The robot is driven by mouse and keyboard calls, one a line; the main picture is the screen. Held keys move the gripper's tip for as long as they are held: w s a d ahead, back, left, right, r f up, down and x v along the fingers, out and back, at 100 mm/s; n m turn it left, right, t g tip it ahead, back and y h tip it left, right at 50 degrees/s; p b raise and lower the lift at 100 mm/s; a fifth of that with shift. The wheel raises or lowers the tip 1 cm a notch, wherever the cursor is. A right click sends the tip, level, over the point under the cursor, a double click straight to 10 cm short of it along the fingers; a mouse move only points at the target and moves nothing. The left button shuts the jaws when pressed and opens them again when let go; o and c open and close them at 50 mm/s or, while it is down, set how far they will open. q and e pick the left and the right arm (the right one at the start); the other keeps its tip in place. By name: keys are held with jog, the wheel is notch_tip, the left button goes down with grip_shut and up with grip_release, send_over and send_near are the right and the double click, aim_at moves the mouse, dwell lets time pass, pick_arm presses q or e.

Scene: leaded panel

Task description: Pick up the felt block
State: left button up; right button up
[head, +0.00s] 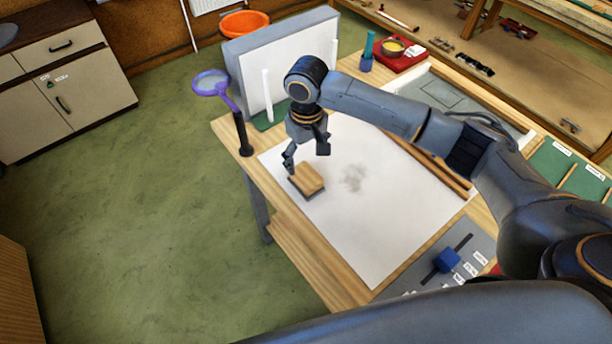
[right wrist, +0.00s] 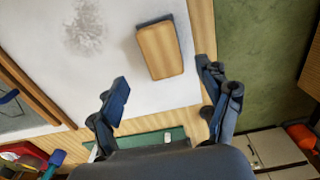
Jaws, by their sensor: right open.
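The felt block (head: 307,179) has a tan wooden top and a dark grey layer beneath. It lies on the white sheet near the table's left edge in the head view. It also shows in the right wrist view (right wrist: 160,52), beyond the fingertips and between their lines. My right gripper (head: 306,158) is open and empty, above and just behind the block in the head view. Its two spread fingers show in the right wrist view (right wrist: 163,82), and the block is apart from them. My left gripper does not show.
A purple-rimmed magnifier (head: 211,84) on a black stand is at the table's left corner. A white upright panel (head: 262,75) stands at the back. A blue block (head: 447,260) sits on a grey slotted board at the front right. The sheet's middle is clear except for a grey smudge.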

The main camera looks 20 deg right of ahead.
aim_at(306, 174)
jog(key=shift+w+d+f+p, duration=0.1)
jog(key=shift+w+f+p, duration=0.1)
jog(key=shift+f, duration=0.4)
jog(key=shift+w+d+f+p, duration=0.1)
jog(key=shift+f+p, duration=0.05)
jog(key=shift+f, duration=0.45)
jog(key=shift+s+a+f+p, duration=0.25)
jog(key=shift+f+p, duration=0.15)
jog(key=shift+f, duration=0.1)
jog(key=shift+s+a+f+p, duration=0.15)
jog(key=shift+s+f+p, duration=0.1)
jog(key=shift+f+p, duration=0.2)
jog(key=shift+w+d+f, duration=0.1)
jog(key=shift+f, duration=1.25)
jog(key=c, duration=1.3)
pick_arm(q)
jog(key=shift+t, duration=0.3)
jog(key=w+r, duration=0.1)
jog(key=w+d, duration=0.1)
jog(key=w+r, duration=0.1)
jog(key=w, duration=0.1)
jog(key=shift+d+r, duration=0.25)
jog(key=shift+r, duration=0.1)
